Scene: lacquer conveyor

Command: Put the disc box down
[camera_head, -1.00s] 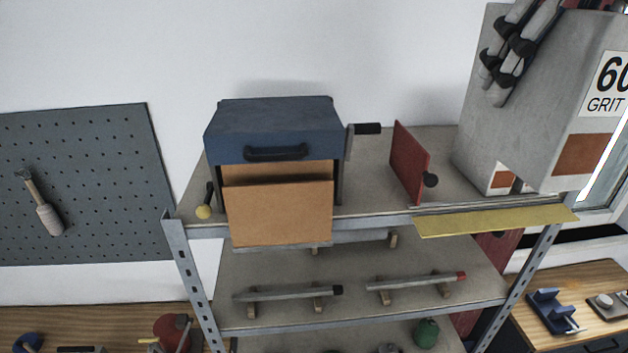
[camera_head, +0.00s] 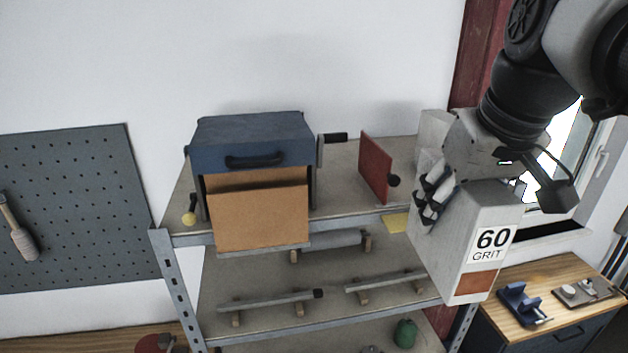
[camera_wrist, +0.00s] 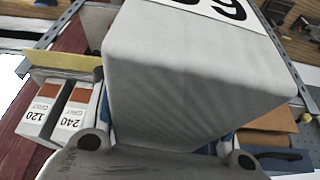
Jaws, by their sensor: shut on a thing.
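The disc box (camera_head: 450,262) is a pale grey box with a "60 GRIT" label and an orange-brown patch. It hangs in the air in front of the right end of the shelf's top board, tilted in the picture. My gripper (camera_head: 432,195) is shut on it near its upper part.
The metal shelf's top board (camera_head: 345,165) carries a blue-lidded cabinet (camera_head: 255,145) and a red upright plate (camera_head: 376,167). A yellow strip (camera_head: 396,223) lies at its front edge, partly hidden by the disc box. A wooden bench (camera_head: 555,290) stands at the right, a pegboard (camera_head: 90,210) at the left.

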